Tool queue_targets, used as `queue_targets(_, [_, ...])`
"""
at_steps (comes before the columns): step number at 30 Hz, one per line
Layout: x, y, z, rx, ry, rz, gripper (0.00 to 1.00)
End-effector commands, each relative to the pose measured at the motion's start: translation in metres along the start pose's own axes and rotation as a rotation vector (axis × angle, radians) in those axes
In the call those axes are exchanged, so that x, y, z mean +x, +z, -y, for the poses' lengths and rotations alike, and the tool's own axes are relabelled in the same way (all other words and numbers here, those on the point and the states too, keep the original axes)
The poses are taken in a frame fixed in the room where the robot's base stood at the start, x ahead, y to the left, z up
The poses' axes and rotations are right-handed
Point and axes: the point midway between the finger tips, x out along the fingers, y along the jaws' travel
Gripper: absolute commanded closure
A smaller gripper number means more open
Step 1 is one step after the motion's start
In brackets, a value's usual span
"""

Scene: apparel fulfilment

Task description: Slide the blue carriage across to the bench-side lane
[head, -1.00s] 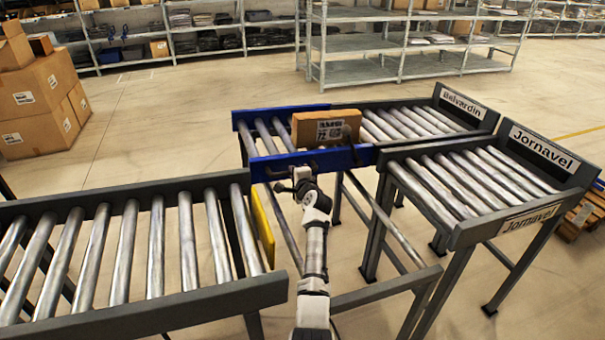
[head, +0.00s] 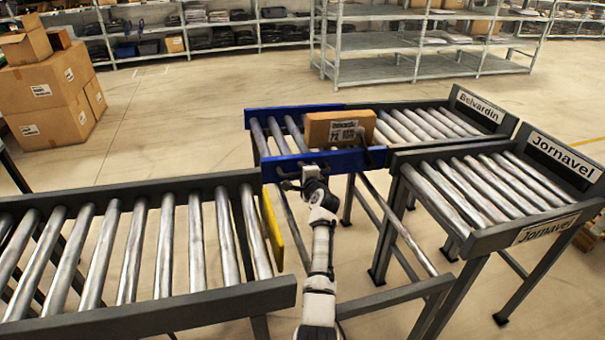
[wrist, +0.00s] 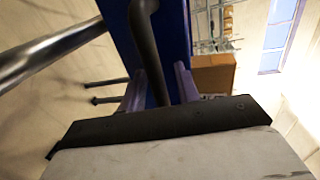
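The blue carriage (head: 325,163) is a roller section with blue side rails, in line with the far Belvardin lane (head: 425,122). A brown carton (head: 325,130) with a white label sits on it.
The nearer Jornavel lane (head: 485,190) is at the right. Another roller conveyor (head: 130,310) with a yellow end plate (head: 271,230) fills the near left. An open frame with rails (head: 400,240) lies between them, with no rollers on it. Cartons (head: 50,95) are stacked at the far left.

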Motion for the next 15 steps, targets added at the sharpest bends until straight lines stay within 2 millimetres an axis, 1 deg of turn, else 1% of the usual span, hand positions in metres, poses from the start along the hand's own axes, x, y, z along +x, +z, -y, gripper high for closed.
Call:
queue_targets(5, [-0.002, -0.001, -0.001, 0.001, 0.0, -0.002, 0.68])
queue_targets(8, [-0.008, -0.002, -0.001, 0.001, -0.001, -0.001, 0.68])
queue_targets(11, [-0.019, -0.002, -0.001, 0.001, -0.001, -0.002, 0.68])
queue_targets(15, [-0.041, -0.001, -0.001, 0.0, -0.003, -0.002, 0.68])
